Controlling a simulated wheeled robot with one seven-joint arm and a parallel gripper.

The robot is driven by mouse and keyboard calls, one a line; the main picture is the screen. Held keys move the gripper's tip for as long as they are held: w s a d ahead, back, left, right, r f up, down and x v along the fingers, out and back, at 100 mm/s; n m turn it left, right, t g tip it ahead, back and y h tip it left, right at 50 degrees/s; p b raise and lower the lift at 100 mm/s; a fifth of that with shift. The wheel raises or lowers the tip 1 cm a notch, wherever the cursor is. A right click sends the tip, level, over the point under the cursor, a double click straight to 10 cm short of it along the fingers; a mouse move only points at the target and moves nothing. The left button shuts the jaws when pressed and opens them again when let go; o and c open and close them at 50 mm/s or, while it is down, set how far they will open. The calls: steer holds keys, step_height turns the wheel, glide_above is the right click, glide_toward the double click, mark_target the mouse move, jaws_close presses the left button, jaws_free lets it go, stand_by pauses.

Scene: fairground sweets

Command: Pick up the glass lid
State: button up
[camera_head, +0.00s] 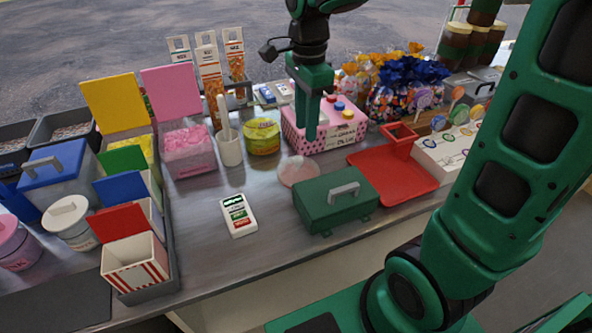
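A round, pale, see-through disc that looks like the glass lid (298,171) lies on the grey metal counter, left of the middle of the picture's right half. A dark green box is just in front of it and a pink box just behind it. My gripper (313,128) points down in front of the pink box in the picture, above and slightly right of the lid. It appears apart from the lid. Its fingers overlap in this view, so I cannot tell whether it is open or shut. I see nothing held in it.
The dark green box (335,201) with a grey handle and the pink box (334,125) crowd the lid. A red tray (397,177) is to the right. A white cup (230,148) and yellow tub (262,136) stand behind left.

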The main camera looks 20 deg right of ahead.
glide_above(298, 158)
steer(key=d, duration=0.1)
steer(key=f, duration=0.5)
steer(key=shift+s+f, duration=0.3)
steer(key=shift+s, duration=0.05)
steer(key=f, duration=0.2)
steer(key=a+f, duration=0.1)
steer(key=shift+w+f, duration=0.3)
steer(key=shift+f, duration=0.8)
steer(key=shift+c, duration=0.3)
jaws_close()
